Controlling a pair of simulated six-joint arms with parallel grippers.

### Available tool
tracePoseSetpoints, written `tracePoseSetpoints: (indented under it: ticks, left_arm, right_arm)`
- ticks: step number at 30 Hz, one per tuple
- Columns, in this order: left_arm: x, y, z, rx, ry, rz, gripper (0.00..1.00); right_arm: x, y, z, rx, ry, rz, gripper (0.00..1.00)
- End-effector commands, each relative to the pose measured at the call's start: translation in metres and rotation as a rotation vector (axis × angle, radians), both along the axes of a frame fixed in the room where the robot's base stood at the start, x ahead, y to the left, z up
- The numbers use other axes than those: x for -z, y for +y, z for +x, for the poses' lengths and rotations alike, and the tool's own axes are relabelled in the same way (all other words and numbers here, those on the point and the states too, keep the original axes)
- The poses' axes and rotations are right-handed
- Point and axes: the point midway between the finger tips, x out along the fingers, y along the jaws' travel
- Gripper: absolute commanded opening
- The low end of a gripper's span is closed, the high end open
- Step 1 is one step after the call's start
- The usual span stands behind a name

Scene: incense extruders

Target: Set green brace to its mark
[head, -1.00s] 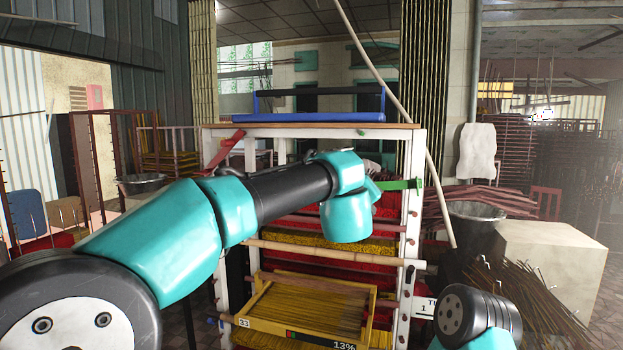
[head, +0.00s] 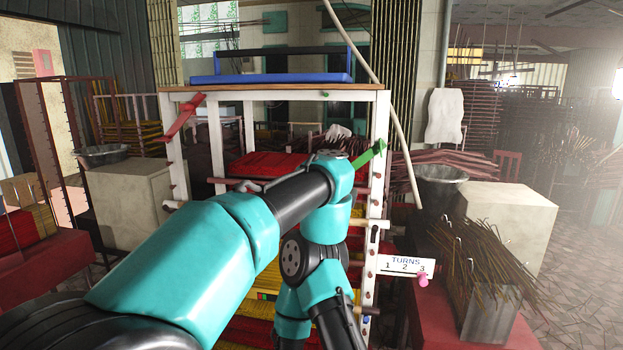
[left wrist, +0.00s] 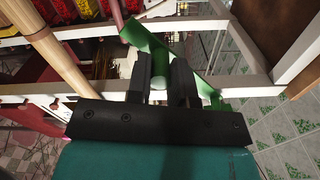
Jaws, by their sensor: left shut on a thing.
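The green brace (head: 369,155) is at the right post of the white frame (head: 379,120) in the head view, its right end tilted up. In the left wrist view the green brace (left wrist: 146,42) runs diagonally across my fingers, by the white frame bars. My left gripper (left wrist: 168,75) is shut on its green grip. In the head view my left arm hides that gripper and the brace's left part. I cannot tell whether the brace touches the post.
A red brace (head: 184,117) slants at the left post. A blue tray (head: 270,78) sits on top of the frame. A TURNS sign (head: 406,266) and pink peg (head: 423,280) are at the lower right. A pale block (head: 505,225) and bundled sticks (head: 480,270) stand right.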

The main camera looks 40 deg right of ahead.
Motion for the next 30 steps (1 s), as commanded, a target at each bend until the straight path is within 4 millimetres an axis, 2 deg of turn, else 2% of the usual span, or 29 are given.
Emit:
tracePoseSetpoints:
  ticks: [14,15,21,22,30]
  left_arm:
    - [0.0002,-0.0054,-0.0055,0.01,0.01,-0.011,0.0]
    - [0.0001,-0.0054,-0.0055,0.01,0.01,-0.011,0.24]
    - [0.0004,-0.0053,-0.0054,0.009,0.01,-0.01,0.44]
    - [0.0005,-0.0052,-0.0053,0.009,0.01,-0.01,0.46]
    - [0.0008,-0.0051,-0.0051,0.009,0.011,-0.009,0.46]
  right_arm:
    - [0.0,0.0,0.0,0.0,0.0,0.0,0.72]
    - [0.0,0.0,0.0,0.0,0.0,0.0,0.72]
    - [0.0,0.0,0.0,0.0,0.0,0.0,0.72]
    - [0.0,0.0,0.0,0.0,0.0,0.0,0.72]
    - [0.0,0.0,0.0,0.0,0.0,0.0,0.72]
